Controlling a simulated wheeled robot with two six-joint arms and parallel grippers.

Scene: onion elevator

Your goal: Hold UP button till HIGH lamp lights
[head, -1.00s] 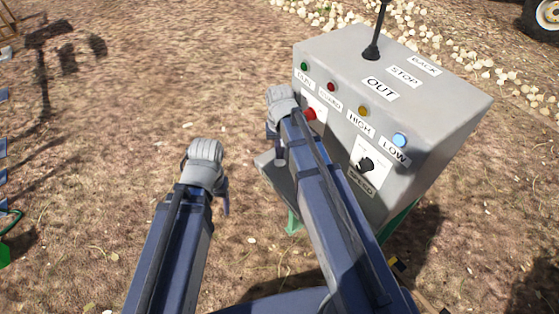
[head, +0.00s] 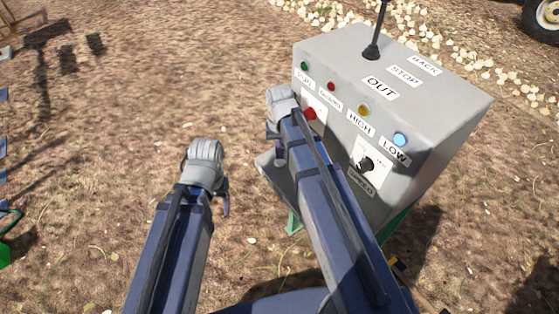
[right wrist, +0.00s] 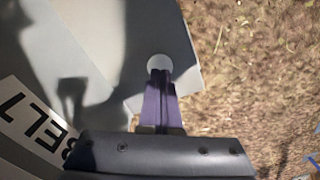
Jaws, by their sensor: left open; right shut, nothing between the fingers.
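The grey control box (head: 440,115) stands at the right in the head view. Its HIGH lamp (head: 363,110) is dull amber and looks unlit; its LOW lamp (head: 400,139) is bright blue and looks lit. My right gripper (head: 276,150) is at the box's left end, over a low grey ledge (head: 264,163). In the right wrist view its shut fingers (right wrist: 160,76) meet or overlap a pale round button (right wrist: 158,62) on a grey plate. No UP label is visible, and contact cannot be told. My left gripper (head: 224,196) is open and empty over the ground, left of the box.
The box also carries a black lever (head: 373,45), a red button (head: 310,113), a speed knob (head: 366,164), a green lamp (head: 304,66) and a red lamp (head: 331,86). Onions (head: 460,50) lie in rows behind. Open ground lies to the left.

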